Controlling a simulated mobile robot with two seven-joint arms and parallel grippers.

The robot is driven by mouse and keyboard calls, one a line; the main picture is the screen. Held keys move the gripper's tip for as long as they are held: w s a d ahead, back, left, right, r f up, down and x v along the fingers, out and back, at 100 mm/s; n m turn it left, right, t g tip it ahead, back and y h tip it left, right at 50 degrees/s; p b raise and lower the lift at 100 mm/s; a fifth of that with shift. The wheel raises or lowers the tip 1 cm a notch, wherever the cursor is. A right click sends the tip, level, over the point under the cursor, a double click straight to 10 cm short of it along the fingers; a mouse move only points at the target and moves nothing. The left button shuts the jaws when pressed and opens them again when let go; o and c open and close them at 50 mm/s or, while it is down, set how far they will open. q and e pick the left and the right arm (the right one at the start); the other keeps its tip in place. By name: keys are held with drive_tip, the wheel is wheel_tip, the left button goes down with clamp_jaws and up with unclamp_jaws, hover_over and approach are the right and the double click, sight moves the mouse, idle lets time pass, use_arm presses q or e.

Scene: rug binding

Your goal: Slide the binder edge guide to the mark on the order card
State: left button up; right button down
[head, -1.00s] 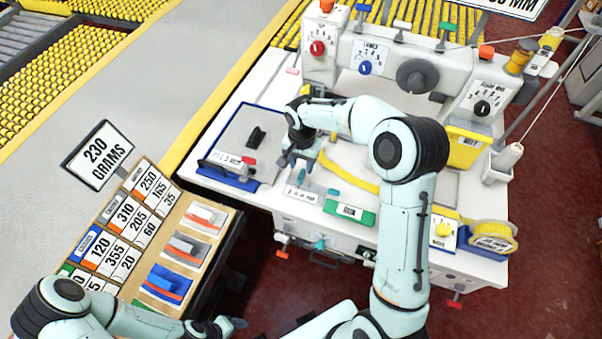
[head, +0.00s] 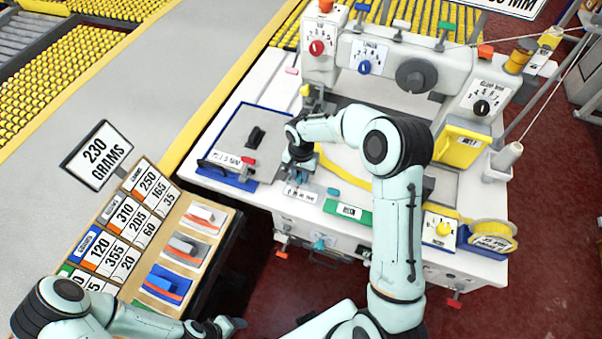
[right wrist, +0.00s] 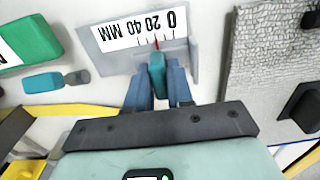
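The binder edge guide's scale plate (head: 300,193) lies at the table's front, left of the green block. In the right wrist view the plate (right wrist: 118,36) reads 0, 20, 40 MM upside down, with a thin red pointer near the 20. My right gripper (right wrist: 160,78) has its blue fingers closely on both sides of the guide's teal knob (right wrist: 157,66); in the head view the gripper (head: 300,175) hides this knob. My left gripper (head: 232,323) is low, away from the table.
A green block (head: 349,210) and a grey-and-teal lever (right wrist: 55,80) are beside the plate. Yellow binding tape (head: 345,172) runs behind it to a roll (head: 492,236). A dark clip (head: 256,136) lies on the grey mat. A stepped card rack (head: 125,225) stands at left.

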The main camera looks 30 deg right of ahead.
drive_tip(key=shift+s+d+f+b, duration=0.15)
drive_tip(key=shift+s+d+b, duration=0.1)
drive_tip(key=shift+b, duration=0.2)
drive_tip(key=shift+s+d+r, duration=0.15)
drive_tip(key=shift+s+r, duration=0.05)
drive_tip(key=shift+r, duration=0.05)
drive_tip(key=c, duration=1.1)
unclamp_jaws()
drive_tip(key=shift+w, duration=0.15)
wheel_tip(320, 180, up, 13)
drive_tip(key=shift+r+p, duration=0.15)
drive_tip(key=shift+p, duration=0.15)
